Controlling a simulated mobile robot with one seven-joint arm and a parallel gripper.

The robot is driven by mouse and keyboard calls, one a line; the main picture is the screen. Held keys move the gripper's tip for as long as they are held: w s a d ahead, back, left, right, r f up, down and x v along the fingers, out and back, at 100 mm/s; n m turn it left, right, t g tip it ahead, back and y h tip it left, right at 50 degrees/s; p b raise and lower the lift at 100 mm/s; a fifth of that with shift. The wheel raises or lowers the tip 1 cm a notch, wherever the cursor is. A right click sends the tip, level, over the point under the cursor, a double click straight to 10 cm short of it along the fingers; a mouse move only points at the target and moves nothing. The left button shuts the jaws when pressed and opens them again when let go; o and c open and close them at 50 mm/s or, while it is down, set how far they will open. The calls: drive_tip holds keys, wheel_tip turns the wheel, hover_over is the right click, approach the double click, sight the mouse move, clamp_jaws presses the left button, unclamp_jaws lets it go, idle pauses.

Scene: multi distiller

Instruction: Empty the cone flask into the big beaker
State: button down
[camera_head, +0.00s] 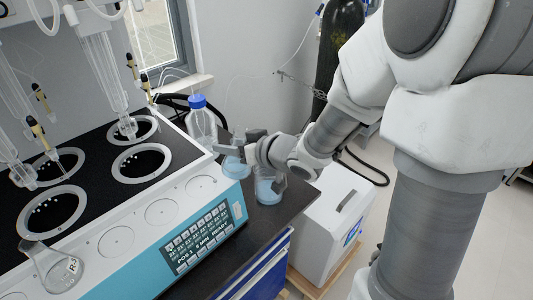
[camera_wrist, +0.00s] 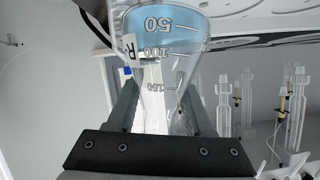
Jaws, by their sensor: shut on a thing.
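My gripper (camera_head: 244,146) is shut on a cone flask (camera_head: 235,167) with blue liquid in its wide base. The flask also shows in the wrist view (camera_wrist: 165,62), between the two fingers (camera_wrist: 158,110), with upside-down marks 50, 100 and 150 and a label with an R. The blue liquid lies at its base, so it looks about upright. A beaker (camera_head: 268,188) with pale blue liquid stands on the dark bench just right of and nearer than the held flask. My wrist partly covers the beaker's top and the flask's neck.
The distiller (camera_head: 125,240), with a teal display panel, fills the left. A blue-capped bottle (camera_head: 202,122) stands behind the held flask. Another cone flask (camera_head: 53,268), marked R-3, is at the lower left. A white box (camera_head: 330,222) stands beyond the bench edge.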

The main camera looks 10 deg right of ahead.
drive_tip(key=shift+w+d+r+m+y+p, duration=0.25)
drive_tip(key=shift+r+m+p, duration=0.2)
drive_tip(key=shift+p, duration=0.45)
drive_tip(key=shift+w+d+f+m+g+y, duration=0.15)
drive_tip(key=shift+d+f+m+g+y, duration=0.25)
drive_tip(key=shift+f+m+y, duration=0.25)
drive_tip(key=shift+w+d+m+y+p, duration=0.2)
drive_tip(key=shift+m+y+p, duration=0.2)
drive_tip(key=shift+m, duration=0.3)
drive_tip(key=shift+w+d+m+y+p, duration=0.15)
drive_tip(key=shift+m+y+p, duration=0.2)
drive_tip(key=shift+m, duration=0.35)
drive_tip(key=shift+s+a+r+m+y, duration=0.15)
drive_tip(key=shift+s+r+m+y, duration=0.1)
drive_tip(key=shift+r+m, duration=0.2)
drive_tip(key=shift+a+f+m+y+b, duration=0.1)
drive_tip(key=shift+f+m+y+b, duration=0.25)
drive_tip(key=shift+m+b, duration=0.3)
drive_tip(key=shift+f+m+y+b, duration=0.35)
drive_tip(key=shift+m+b, duration=0.05)
drive_tip(key=shift+m, duration=0.4)
drive_tip(key=shift+w+d+f+m+y+b, duration=0.3)
drive_tip(key=shift+d+m+b, duration=0.2)
drive_tip(key=shift+m+b, duration=0.15)
